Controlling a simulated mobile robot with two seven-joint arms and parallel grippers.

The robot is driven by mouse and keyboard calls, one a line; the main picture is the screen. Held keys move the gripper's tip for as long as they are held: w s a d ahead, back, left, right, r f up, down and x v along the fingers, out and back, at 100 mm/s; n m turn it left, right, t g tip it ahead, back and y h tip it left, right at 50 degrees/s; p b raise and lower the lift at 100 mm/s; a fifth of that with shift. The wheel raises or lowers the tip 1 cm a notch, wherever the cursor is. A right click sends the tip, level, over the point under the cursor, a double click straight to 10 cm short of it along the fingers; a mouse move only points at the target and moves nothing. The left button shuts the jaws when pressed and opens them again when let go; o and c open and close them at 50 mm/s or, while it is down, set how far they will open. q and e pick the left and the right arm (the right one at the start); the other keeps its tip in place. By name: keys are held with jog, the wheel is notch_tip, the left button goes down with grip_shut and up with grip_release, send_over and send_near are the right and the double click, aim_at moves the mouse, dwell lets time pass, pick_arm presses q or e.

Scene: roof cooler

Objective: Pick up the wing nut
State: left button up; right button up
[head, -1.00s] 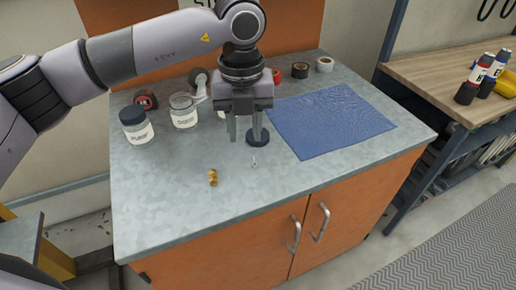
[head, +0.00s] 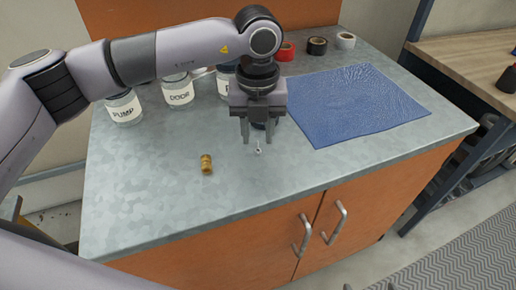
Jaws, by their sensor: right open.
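A small silver piece, which looks like the wing nut (head: 258,151), lies on the grey metal countertop (head: 150,200) near its middle. It is too small to make out its shape well. My left gripper (head: 257,141) points down just above and behind it, its two fingers apart with nothing visible between them. Whether the fingertips touch the counter cannot be told. My right gripper is not in view.
A brass fitting (head: 206,164) stands left of the silver piece. Labelled jars, PUMP (head: 124,108) and DOOR (head: 178,92), are behind, with a third partly hidden by my arm. A blue cloth (head: 355,105) lies right. Tape rolls (head: 317,46) sit at the back. The front counter is clear.

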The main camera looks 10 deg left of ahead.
aim_at(258, 152)
pick_arm(q)
notch_tip(258, 152, down, 3)
jog(key=shift+s+r, duration=0.1)
jog(key=shift+f, duration=0.45)
grip_shut()
